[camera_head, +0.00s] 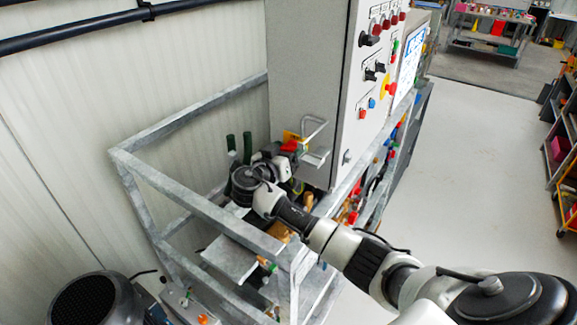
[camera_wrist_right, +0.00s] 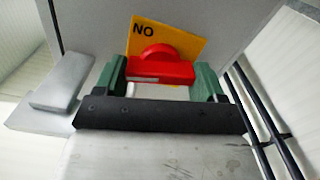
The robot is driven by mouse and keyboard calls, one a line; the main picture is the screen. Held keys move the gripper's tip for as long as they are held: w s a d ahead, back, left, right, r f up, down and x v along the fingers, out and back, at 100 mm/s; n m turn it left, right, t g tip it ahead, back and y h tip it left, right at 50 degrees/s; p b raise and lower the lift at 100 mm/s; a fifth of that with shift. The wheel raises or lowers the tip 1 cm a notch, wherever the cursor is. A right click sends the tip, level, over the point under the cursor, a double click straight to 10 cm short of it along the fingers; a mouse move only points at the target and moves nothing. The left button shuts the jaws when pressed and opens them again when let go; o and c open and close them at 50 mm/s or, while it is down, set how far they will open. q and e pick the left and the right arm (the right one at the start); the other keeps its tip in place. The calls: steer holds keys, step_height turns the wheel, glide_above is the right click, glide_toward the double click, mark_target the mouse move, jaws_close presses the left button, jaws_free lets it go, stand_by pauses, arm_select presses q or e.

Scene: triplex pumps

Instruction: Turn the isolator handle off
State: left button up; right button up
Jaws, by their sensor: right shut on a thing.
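The isolator handle (camera_wrist_right: 160,70) is red and sits on a yellow plate (camera_wrist_right: 185,38) with the letters "NO" showing on it. In the right wrist view its bar lies nearly level across the picture. The green fingers of my right gripper (camera_wrist_right: 160,80) stand at both ends of the bar and are shut on it. In the head view the handle (camera_head: 289,146) shows small on the side of the grey cabinet (camera_head: 305,75), with my right gripper (camera_head: 294,157) at it. The gripper's wrist hides part of this area. My left gripper is not in view.
Galvanised frame rails (camera_head: 200,210) run around and below my right arm. A metal bracket (camera_wrist_right: 62,82) sticks out left of the handle. Dark cables (camera_wrist_right: 262,110) run along the right. Knobs and buttons (camera_head: 371,75) cover the cabinet front. Open floor (camera_head: 480,180) lies to the right.

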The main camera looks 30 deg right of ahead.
steer(key=shift+f+n+b, duration=0.3)
steer(key=shift+n+b, duration=0.4)
steer(key=shift+b, duration=0.15)
steer(key=n, duration=0.5)
steer(key=shift+r+n, duration=0.25)
steer(key=shift+n, duration=0.05)
steer(key=n+p, duration=0.1)
steer(key=n, duration=0.3)
steer(key=shift+w+n, duration=0.1)
steer(key=shift+n, duration=0.2)
arm_select(q)
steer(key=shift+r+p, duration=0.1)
steer(key=shift+p, duration=1)
arm_select(e)
steer(key=shift+a+f+n, duration=0.1)
steer(key=shift+n, duration=1.8)
steer(key=shift+f, duration=0.1)
steer(key=o, duration=0.9)
steer(key=shift+o, duration=0.2)
